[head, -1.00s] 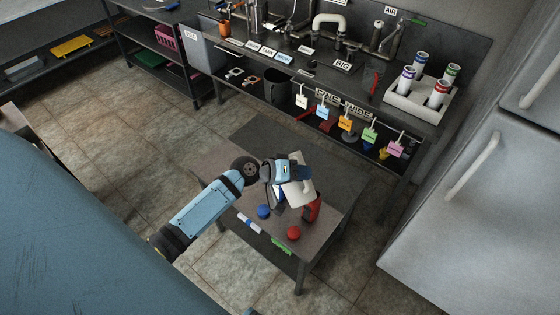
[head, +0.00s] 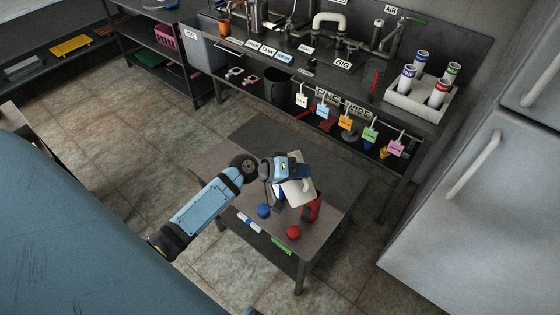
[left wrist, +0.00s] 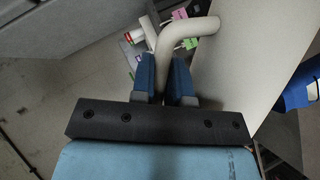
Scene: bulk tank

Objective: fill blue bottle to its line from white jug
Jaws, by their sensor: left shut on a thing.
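The white jug (head: 298,192) is over the small table, tilted. My left gripper (head: 285,170) is shut on its handle. In the left wrist view the fingers (left wrist: 165,85) close around the curved white handle (left wrist: 187,28), with the jug body (left wrist: 245,60) to the right. A blue piece (left wrist: 299,86), apparently part of the blue bottle, shows past the jug at the right edge of that view. In the head view the bottle is mostly hidden behind gripper and jug. Its fill line, and whether liquid flows, cannot be seen. My right gripper is not in view.
A blue cap (head: 263,211), a red cap (head: 294,232) and a red object (head: 312,207) are on the small table (head: 330,217). A bench with pipes and hanging coloured tags is behind. A rack (head: 417,104) of capped tubes stands at right. The table's left part is clear.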

